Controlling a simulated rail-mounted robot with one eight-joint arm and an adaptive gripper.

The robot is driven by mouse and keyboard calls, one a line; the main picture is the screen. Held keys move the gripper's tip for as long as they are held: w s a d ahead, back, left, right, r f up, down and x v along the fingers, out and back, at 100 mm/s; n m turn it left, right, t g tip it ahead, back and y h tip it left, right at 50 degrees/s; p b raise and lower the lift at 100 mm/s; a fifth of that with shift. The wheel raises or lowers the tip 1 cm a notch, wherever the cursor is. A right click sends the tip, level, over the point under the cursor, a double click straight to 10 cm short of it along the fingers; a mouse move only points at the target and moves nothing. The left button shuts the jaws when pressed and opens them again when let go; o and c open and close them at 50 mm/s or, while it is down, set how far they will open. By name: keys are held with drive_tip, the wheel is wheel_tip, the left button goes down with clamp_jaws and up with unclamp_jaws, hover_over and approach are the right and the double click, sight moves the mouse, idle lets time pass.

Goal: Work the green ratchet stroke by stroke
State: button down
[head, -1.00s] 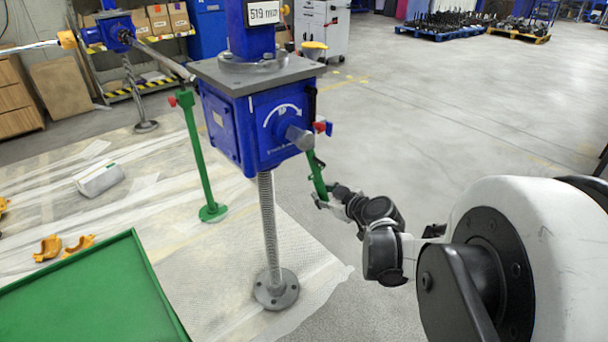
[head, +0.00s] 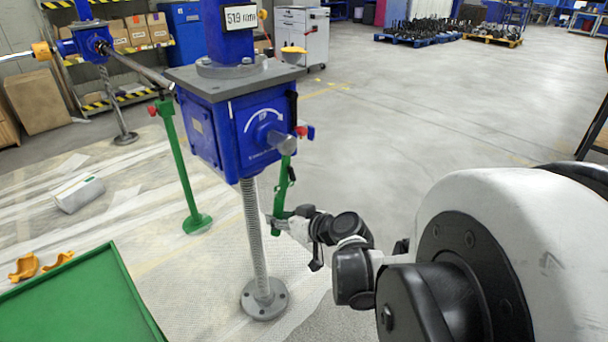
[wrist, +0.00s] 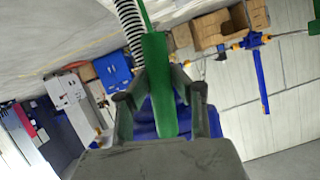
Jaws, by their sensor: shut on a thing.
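The green ratchet lever (head: 283,188) hangs down from the shaft on the right face of the blue screw jack box (head: 238,130). Its handle points nearly straight down, beside the threaded spindle (head: 253,225). My gripper (head: 275,222) is shut on the lower part of the handle. In the wrist view the green handle (wrist: 158,90) runs between the two fingers of my gripper (wrist: 160,88). A red knob (head: 301,131) sits at the lever's upper end. A plate on the jack's column (head: 240,16) reads about 519 mm.
A green post (head: 178,165) with a round foot stands left of the jack. A green-rimmed tray (head: 140,290) lies front left, with orange parts (head: 40,265) beyond it. The spindle's round foot (head: 264,298) stands on the floor sheet.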

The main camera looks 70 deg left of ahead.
drive_tip(key=s+d+r+m+g, duration=0.1)
drive_tip(key=s+d+r+m, duration=0.1)
drive_tip(key=s, duration=0.3)
drive_tip(key=shift+s+d+r+m+g, duration=0.25)
drive_tip(key=shift+s+r+m+g, duration=0.05)
drive_tip(key=shift+s+g, duration=0.1)
drive_tip(key=shift+n+t, duration=0.6)
drive_tip(key=shift+n, duration=0.2)
drive_tip(key=shift+w+a+f, duration=0.25)
drive_tip(key=shift+w+f, duration=0.05)
drive_tip(key=shift+w, duration=0.35)
drive_tip(key=shift+w+a+f, duration=0.3)
drive_tip(key=shift+w, duration=0.3)
drive_tip(key=shift+w+a+f, duration=0.25)
drive_tip(key=shift+w+f, duration=0.05)
drive_tip(key=shift+w, duration=0.35)
drive_tip(key=shift+n+t, duration=0.5)
drive_tip(key=shift+n, duration=0.3)
drive_tip(key=shift+w+a+f, duration=0.15)
drive_tip(key=shift+w+a, duration=0.15)
drive_tip(key=shift+w, duration=0.35)
drive_tip(key=shift+w+a+f, duration=0.15)
drive_tip(key=shift+w+a, duration=0.1)
drive_tip(key=shift+w, duration=0.35)
drive_tip(key=shift+w+a+f, duration=0.15)
drive_tip(key=shift+w+a, duration=0.15)
drive_tip(key=shift+w, duration=0.35)
